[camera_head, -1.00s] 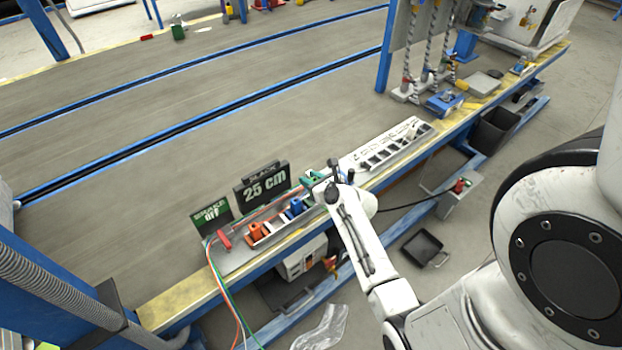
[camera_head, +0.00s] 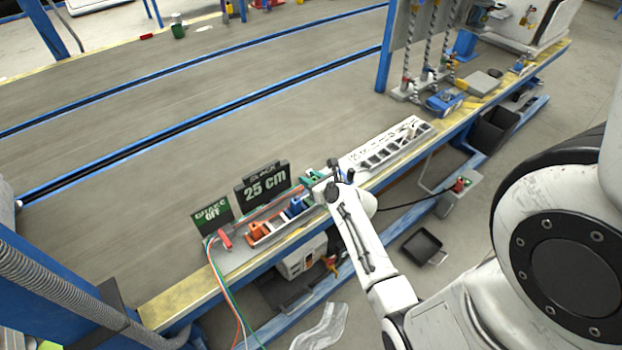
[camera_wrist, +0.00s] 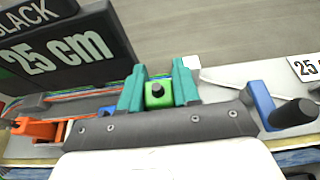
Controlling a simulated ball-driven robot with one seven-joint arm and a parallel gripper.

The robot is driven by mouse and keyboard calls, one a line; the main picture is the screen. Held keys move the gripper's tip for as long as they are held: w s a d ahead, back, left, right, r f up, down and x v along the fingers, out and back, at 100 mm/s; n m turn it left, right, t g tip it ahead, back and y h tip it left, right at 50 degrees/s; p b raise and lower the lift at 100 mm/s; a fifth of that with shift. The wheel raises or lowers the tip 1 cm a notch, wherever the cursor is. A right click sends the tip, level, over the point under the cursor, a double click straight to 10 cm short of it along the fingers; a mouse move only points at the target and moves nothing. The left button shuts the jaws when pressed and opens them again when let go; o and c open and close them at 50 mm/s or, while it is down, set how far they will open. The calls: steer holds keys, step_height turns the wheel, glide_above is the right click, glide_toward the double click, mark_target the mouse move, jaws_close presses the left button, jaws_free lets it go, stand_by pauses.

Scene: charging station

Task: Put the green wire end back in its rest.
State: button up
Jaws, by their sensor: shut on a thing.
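The green wire end (camera_wrist: 157,94), a bright green block with a black knob, sits between the two teal fingers of my gripper (camera_wrist: 158,84) in the wrist view. My gripper (camera_head: 314,178) is shut on it, low over the grey tray (camera_head: 236,262) along the bench edge, just right of the "25 cm" sign (camera_head: 263,186). Thin coloured wires (camera_wrist: 82,98) run along the tray to the left. An orange block (camera_head: 259,232) and a blue block (camera_head: 296,207) stand in the tray left of my gripper. The green end's rest is not clearly distinguishable; my gripper hides that part of the tray.
Loose wires (camera_head: 226,300) hang over the bench's front edge. The belt behind (camera_head: 180,150) is clear.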

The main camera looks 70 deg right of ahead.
steer(key=shift+f+b, duration=1.35)
steer(key=shift+f, duration=0.65)
steer(key=o, duration=1.1)
steer(key=shift+s, duration=0.1)
steer(key=p+v, duration=0.2)
steer(key=v, duration=0.8)
steer(key=shift+s+a, duration=0.2)
steer(key=shift+s, duration=0.1)
steer(key=shift+r, duration=0.1)
